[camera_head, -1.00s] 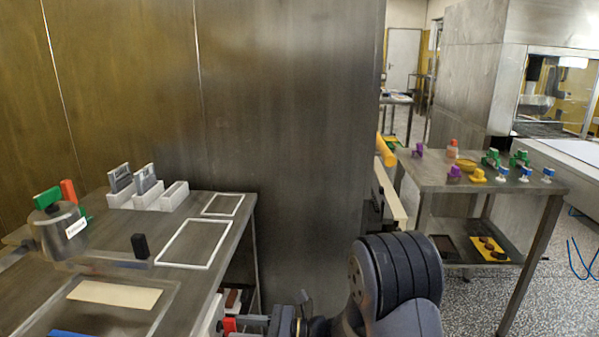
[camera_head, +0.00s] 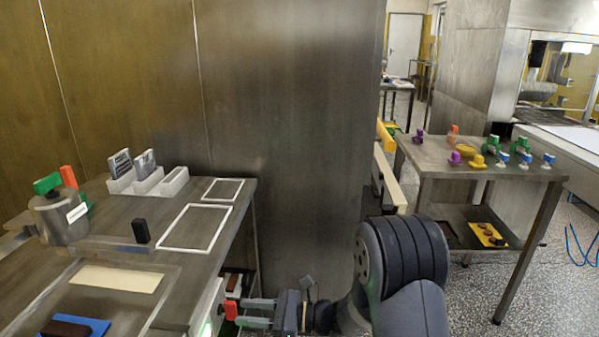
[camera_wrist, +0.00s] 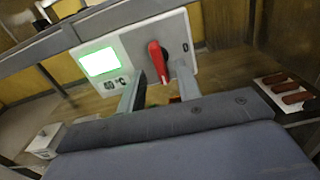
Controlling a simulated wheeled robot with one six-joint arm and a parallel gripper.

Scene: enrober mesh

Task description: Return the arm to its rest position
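My gripper (camera_head: 247,312) is low at the front of the left table, its two grey fingers spread apart with a gap between them. A red knob (camera_head: 231,310) lies just at the fingertips. In the wrist view the red knob (camera_wrist: 158,63) sits on a white panel (camera_wrist: 130,50) with a lit green display (camera_wrist: 100,61) reading about 40 °C. The fingers (camera_wrist: 159,78) stand on either side of its lower end. I cannot tell whether they touch it. My arm reaches in from the lower right of the head view.
The left table (camera_head: 215,210) holds a labelled pot (camera_head: 58,222), a black block (camera_head: 140,231) and white holders (camera_head: 148,181). A brown piece (camera_head: 66,328) lies on a blue mat (camera_head: 100,325). A steel wall stands behind. The right table (camera_head: 430,160) carries coloured items. Speckled floor is open at right.

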